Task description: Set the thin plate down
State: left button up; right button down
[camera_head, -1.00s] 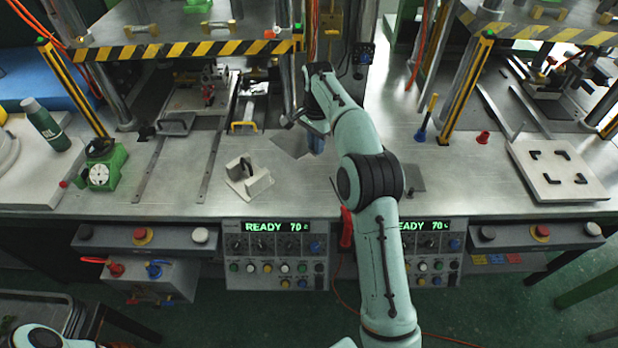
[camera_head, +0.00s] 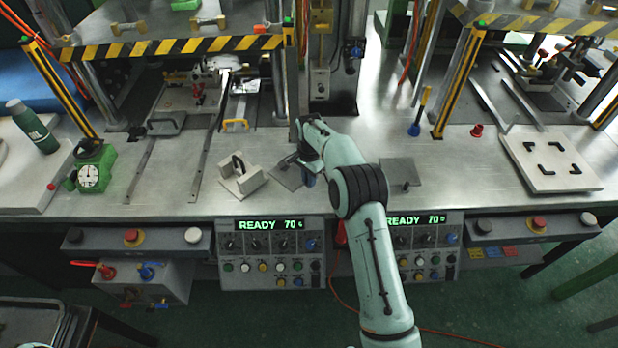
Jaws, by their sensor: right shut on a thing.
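The thin plate (camera_head: 284,179) is a flat grey square in the middle of the bench, just right of the pale block fixture. My right gripper (camera_head: 293,161) is shut on its far side, and the wrist hides part of the plate. The plate lies about level and close to the metal bench top (camera_head: 330,202). I cannot tell whether it touches the bench. My left gripper is out of view.
The pale block fixture (camera_head: 251,183) with a dark handle stands close left of the plate. Another flat grey plate (camera_head: 402,168) lies to the right of my arm. A white board (camera_head: 527,176) with black corner marks lies farther right. Press posts stand behind.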

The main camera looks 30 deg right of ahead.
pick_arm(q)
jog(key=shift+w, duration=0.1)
pick_arm(e)
jog(key=shift+w+r, duration=0.1)
jog(key=shift+w, duration=0.05)
jog(key=c, duration=1.1)
grip_release()
jog(key=shift+f, duration=0.2)
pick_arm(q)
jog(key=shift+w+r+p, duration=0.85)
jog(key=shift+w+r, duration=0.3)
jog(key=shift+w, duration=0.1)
pick_arm(e)
notch_tip(320, 180, up, 12)
jog(key=shift+r, duration=0.2)
